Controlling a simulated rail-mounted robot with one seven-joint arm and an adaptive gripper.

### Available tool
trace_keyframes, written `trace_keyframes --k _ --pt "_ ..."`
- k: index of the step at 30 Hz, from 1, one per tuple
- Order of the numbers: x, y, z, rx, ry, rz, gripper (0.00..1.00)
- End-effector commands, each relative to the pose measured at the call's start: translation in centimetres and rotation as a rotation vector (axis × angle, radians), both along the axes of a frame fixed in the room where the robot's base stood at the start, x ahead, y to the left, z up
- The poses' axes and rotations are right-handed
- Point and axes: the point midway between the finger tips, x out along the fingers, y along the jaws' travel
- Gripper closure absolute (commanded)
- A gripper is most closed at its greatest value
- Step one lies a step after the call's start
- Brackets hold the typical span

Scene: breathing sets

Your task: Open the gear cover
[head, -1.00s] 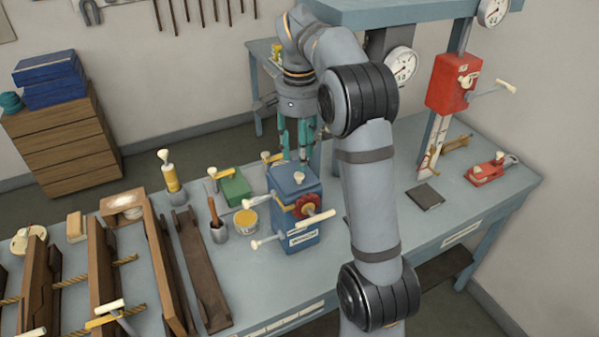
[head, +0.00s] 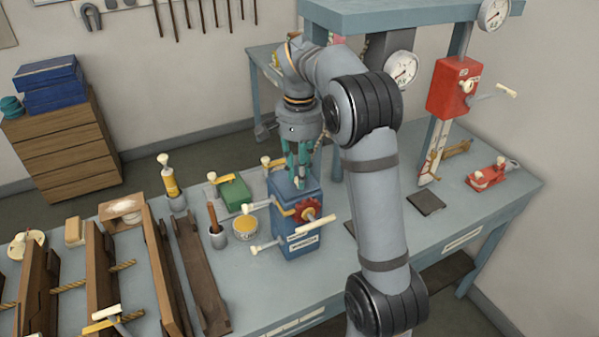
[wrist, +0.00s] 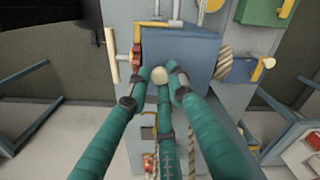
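The blue gear box (head: 295,223) stands on the bench in the middle of the head view, with its flat blue lid, the gear cover (wrist: 190,50), lying closed on top. A pale round knob (wrist: 159,75) sits on the cover. My gripper (head: 301,174) points down over the lid with its teal fingers. In the wrist view its fingertips (wrist: 160,77) close in around the knob from several sides, with no clear gap. In the head view the fingers largely hide the knob.
A red gear wheel (head: 307,210) and pale-handled levers (head: 315,225) stick out from the box's front. A green block (head: 235,193), a yellow-topped tin (head: 245,227) and wooden racks stand to the left. My arm spans the bench's right of the box.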

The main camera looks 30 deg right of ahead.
Motion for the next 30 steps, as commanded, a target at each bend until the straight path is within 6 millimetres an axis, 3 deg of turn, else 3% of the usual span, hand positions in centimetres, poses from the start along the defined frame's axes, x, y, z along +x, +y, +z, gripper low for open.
trace_keyframes --k 10,30 --pt "0.00 0.01 0.01 0.000 0.000 0.000 1.00" --pt "0.08 0.28 0.19 0.001 0.001 0.001 1.00"
